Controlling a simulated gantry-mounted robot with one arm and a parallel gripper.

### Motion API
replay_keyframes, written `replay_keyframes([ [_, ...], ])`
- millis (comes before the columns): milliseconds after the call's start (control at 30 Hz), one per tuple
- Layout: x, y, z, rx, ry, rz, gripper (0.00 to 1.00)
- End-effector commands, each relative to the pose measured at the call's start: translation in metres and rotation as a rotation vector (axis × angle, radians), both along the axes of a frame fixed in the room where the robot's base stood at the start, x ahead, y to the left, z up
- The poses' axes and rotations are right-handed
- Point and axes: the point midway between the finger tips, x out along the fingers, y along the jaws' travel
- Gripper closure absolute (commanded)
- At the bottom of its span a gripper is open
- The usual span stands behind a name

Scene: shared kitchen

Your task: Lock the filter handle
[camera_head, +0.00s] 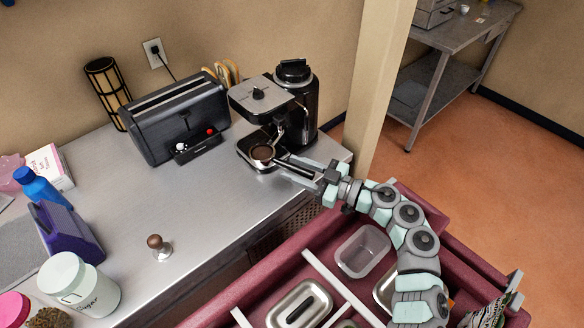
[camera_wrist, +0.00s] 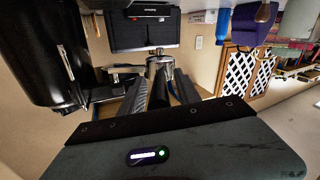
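The filter handle (camera_head: 288,165) is dark and joins a round metal filter basket (camera_head: 262,153) with brown coffee in it. The basket is at the front of the coffee machine (camera_head: 262,95), over its drip tray and below the head, uncovered on top. The handle points right and toward me. My gripper (camera_head: 297,168) has one finger on each side of the handle, with narrow gaps showing. In the wrist view the handle (camera_wrist: 159,92) runs between the two fingers (camera_wrist: 161,95) toward the metal basket (camera_wrist: 158,60). I cannot see firm contact.
A black toaster (camera_head: 180,120) stands left of the machine. A tamper (camera_head: 159,247) stands on the open steel counter (camera_head: 195,205). A sugar jar (camera_head: 78,288) and purple container (camera_head: 68,233) are at the left. A red cart (camera_head: 275,285) with metal trays lies below my arm.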

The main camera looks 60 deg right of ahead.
Motion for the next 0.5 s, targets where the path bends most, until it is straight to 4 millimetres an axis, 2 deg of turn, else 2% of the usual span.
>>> replay_keyframes([
  [133, 0.0105, 0.0, 0.0008, -0.001, -0.002, 0.001, 0.61],
  [400, 0.0119, -0.0005, 0.0005, -0.001, -0.001, -0.001, 0.61],
  [500, 0.0118, -0.0005, 0.0004, -0.001, -0.001, -0.001, 0.68],
])
